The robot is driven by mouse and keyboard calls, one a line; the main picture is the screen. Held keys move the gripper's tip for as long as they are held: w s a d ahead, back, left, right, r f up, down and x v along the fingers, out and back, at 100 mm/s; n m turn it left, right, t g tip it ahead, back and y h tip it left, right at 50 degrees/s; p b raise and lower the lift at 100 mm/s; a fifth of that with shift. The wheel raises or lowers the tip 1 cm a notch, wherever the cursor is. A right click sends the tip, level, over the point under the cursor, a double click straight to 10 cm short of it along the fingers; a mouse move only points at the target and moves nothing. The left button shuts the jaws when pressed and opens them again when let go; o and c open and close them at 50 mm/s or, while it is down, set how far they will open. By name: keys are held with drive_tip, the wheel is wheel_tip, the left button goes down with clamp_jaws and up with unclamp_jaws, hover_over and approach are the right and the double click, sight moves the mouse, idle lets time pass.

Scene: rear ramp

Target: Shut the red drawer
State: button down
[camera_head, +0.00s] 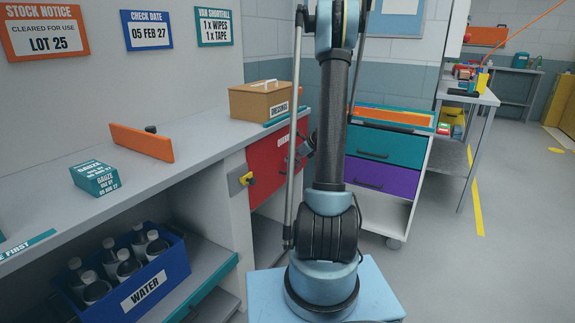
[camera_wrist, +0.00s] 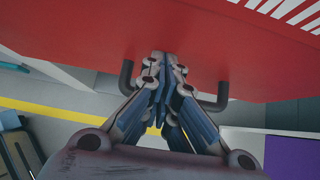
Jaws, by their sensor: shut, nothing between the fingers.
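The red drawer (camera_head: 264,166) is below the grey counter, beside my arm in the head view. My arm hides its right part, and I cannot tell how far it stands out. In the wrist view the red drawer front (camera_wrist: 85,35) fills the top. Its dark bar handle (camera_wrist: 126,78) shows on both sides of my fingers, which cover its middle. My gripper (camera_wrist: 163,62) is shut and empty, with its tips at or close to the red front; contact is unclear. In the head view my gripper (camera_head: 299,155) is partly hidden by my arm.
A tan box (camera_head: 262,102) stands on the counter (camera_head: 200,140) above the drawer. A yellow latch-like part (camera_head: 247,179) is on the panel left of it. A cart with teal (camera_head: 385,147) and purple (camera_head: 381,178) drawers stands at right. A blue water crate (camera_head: 135,290) sits on the lower shelf.

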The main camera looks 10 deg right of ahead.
drive_tip(key=shift+w+a+r, duration=0.1)
drive_tip(key=shift+w+a, duration=0.1)
drive_tip(key=shift+w, duration=0.05)
drive_tip(key=s+d+r, duration=0.7)
drive_tip(key=s+d, duration=0.1)
drive_tip(key=d, duration=0.1)
drive_tip(key=s+a+r+n+g+h, duration=0.1)
drive_tip(key=s+a+r+n+h, duration=0.1)
drive_tip(key=s+a+n, duration=0.6)
drive_tip(key=s+a+r+n+g+h, duration=0.15)
drive_tip(key=s+a+n, duration=0.3)
drive_tip(key=s, duration=0.65)
drive_tip(key=s+f+n+g+h, duration=0.1)
drive_tip(key=s+f+n+h, duration=0.2)
drive_tip(key=s+n, duration=1)
drive_tip(key=s+f, duration=0.2)
drive_tip(key=s, duration=0.4)
drive_tip(key=shift+s+d+n, duration=0.2)
drive_tip(key=shift+d+n, duration=0.1)
drive_tip(key=shift+n, duration=0.05)
